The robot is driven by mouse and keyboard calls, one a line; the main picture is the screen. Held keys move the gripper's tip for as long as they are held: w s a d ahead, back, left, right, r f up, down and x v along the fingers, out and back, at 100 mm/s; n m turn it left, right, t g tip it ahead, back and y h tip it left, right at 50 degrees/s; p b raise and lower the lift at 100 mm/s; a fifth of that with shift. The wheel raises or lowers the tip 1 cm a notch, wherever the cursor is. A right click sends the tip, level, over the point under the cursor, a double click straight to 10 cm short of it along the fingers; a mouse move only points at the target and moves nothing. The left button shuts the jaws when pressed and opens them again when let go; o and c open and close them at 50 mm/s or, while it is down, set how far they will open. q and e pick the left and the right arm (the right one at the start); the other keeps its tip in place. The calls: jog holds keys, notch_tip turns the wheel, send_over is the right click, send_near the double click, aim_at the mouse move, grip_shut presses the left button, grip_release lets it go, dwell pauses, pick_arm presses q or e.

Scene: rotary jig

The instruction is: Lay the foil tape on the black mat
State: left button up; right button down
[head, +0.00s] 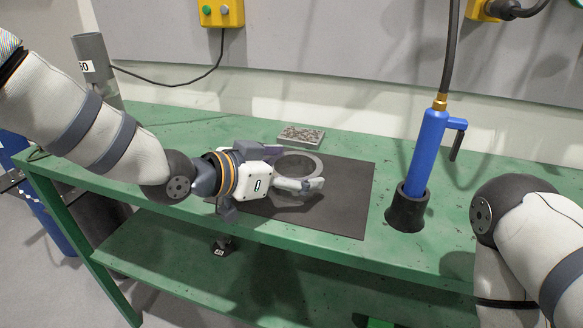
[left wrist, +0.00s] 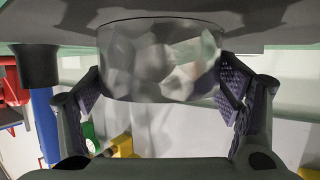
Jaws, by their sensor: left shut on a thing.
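The foil tape (head: 298,153) is a silvery ring over the black mat (head: 346,208), near its back edge. My left gripper (head: 300,178) reaches in from the left and is shut on the tape. In the left wrist view the tape (left wrist: 160,62) shows a shiny, faceted outer side, with a finger pad against each side. Its edge there meets the dark surface, and I cannot tell whether it touches the mat or hovers just above. My right gripper is out of view; only my right arm shows at the right edge.
A blue tool with a hose stands upright in a black holder (head: 406,212) right of the mat. A grey speckled block (head: 300,135) lies behind the mat. The green bench (head: 170,121) is clear at the back left. A grey tube (head: 92,58) stands at its left end.

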pick_arm(q)
jog(key=shift+r, duration=0.1)
jog(key=o, duration=1.2)
jog(key=shift+f, duration=0.2)
jog(key=shift+o, duration=0.2)
jog(key=shift+r, duration=0.15)
jog(key=p+v, duration=0.1)
jog(key=v, duration=0.5)
jog(key=p+v, duration=0.1)
jog(key=v, duration=0.5)
jog(key=shift+r, duration=0.25)
jog(key=shift+f, duration=0.1)
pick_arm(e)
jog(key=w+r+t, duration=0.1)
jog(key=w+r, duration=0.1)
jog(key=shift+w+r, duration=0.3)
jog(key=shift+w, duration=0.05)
